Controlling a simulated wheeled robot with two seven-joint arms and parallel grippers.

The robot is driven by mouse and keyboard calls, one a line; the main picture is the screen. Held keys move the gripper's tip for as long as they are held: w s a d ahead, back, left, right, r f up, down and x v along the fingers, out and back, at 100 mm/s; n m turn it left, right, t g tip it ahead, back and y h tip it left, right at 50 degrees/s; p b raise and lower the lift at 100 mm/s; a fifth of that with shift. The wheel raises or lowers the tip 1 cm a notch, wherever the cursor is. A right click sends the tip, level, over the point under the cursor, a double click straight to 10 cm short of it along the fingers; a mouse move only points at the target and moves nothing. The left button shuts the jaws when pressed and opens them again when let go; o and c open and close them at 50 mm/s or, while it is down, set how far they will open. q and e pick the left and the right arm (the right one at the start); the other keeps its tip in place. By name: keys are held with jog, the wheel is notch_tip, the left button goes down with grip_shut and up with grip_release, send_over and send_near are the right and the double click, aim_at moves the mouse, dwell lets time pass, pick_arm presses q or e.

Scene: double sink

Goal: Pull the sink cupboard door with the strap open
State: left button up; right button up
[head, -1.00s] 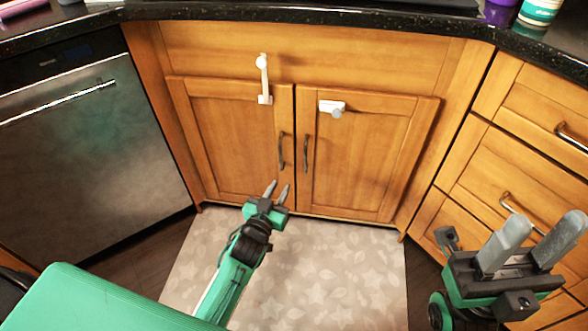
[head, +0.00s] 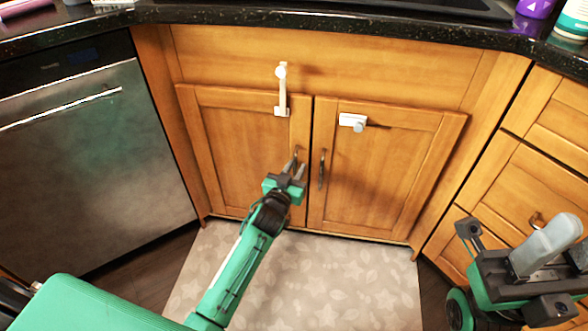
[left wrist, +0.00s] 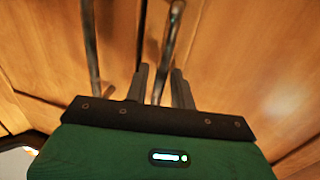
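The cupboard door with the strap is the left wooden door (head: 240,150), and it is shut. A white strap (head: 282,92) runs from the panel above down to its top rail. Its dark bar handle (head: 296,154) is near its right edge. My left gripper (head: 294,170) is open at this handle, partly covering its lower end. In the left wrist view a handle bar (left wrist: 168,50) passes between the spread fingers of my left gripper (left wrist: 162,88); contact cannot be told. My right gripper (head: 566,250) is open and empty at the lower right.
The right cupboard door (head: 375,180) is shut, with a white latch (head: 353,122) and its own handle (head: 322,170). A dishwasher (head: 90,160) stands left, drawers (head: 530,190) right. A dark counter (head: 330,28) overhangs above. A patterned mat (head: 340,275) covers the floor in front.

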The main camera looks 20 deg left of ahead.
pick_arm(q)
jog(key=shift+s, duration=0.1)
grip_shut()
jog(key=shift+s, duration=0.1)
